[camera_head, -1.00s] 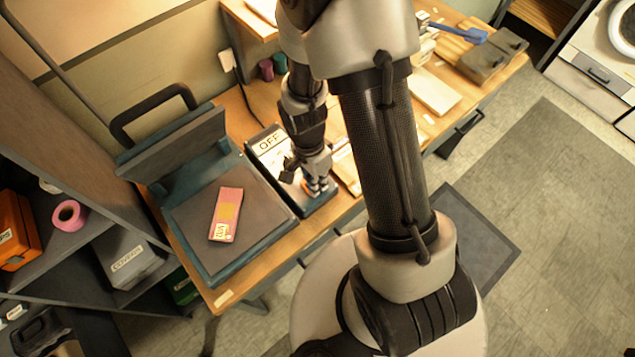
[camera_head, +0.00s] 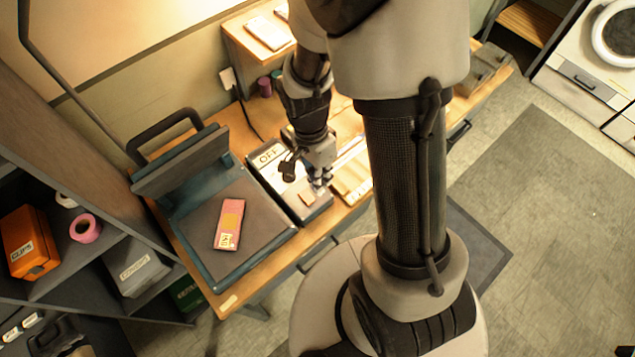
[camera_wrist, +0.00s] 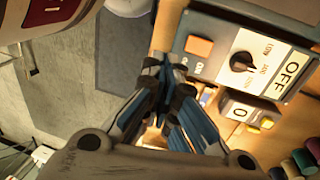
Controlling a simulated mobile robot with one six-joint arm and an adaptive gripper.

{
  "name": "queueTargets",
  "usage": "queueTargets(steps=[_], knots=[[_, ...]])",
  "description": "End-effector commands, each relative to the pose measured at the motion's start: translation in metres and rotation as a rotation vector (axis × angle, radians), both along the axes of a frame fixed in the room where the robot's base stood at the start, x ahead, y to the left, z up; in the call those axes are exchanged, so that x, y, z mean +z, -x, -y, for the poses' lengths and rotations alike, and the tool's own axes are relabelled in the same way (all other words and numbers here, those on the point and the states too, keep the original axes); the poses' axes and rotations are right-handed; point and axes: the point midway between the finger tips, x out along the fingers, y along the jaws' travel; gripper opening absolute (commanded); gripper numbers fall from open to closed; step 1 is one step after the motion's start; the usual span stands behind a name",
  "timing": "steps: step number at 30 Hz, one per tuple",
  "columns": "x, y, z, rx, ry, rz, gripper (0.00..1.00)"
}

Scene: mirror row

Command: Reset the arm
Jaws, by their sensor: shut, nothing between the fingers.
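My gripper (camera_head: 320,186) is shut and empty, above the right edge of a control box (camera_head: 268,156) marked OFF on the wooden bench. In the wrist view my gripper's fingertips (camera_wrist: 165,68) meet beside the box (camera_wrist: 210,25), which shows an orange square button (camera_wrist: 199,46), a black dial (camera_wrist: 242,62) and the OFF label. A gap between fingers and box is hard to judge. My forearm hides part of the bench in the head view.
Left of the box is an open press-like device (camera_head: 190,235) with a pink packet (camera_head: 229,224) on its plate. A shelf with an orange CLIPS box (camera_head: 29,240) and pink tape (camera_head: 85,229) stands at far left. Spools (camera_head: 265,86) stand behind.

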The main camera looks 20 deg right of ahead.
Motion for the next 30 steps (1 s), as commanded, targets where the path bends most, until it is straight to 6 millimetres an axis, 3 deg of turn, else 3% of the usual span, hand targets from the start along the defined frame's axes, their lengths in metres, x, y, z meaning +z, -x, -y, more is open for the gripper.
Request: queueTargets(steps=[3,14,17,23,30], knots=[[0.013,0.002,0.001,-0.001,0.0,0.001,0.0],[0.018,0.003,0.001,0.003,0.0,0.002,0.0],[0.028,0.001,0.001,0.039,-0.007,0.022,0.0],[0.085,0.003,-0.002,0.277,-0.036,0.132,0.0],[0.156,0.03,-0.007,0.672,-0.029,0.287,0.0]])
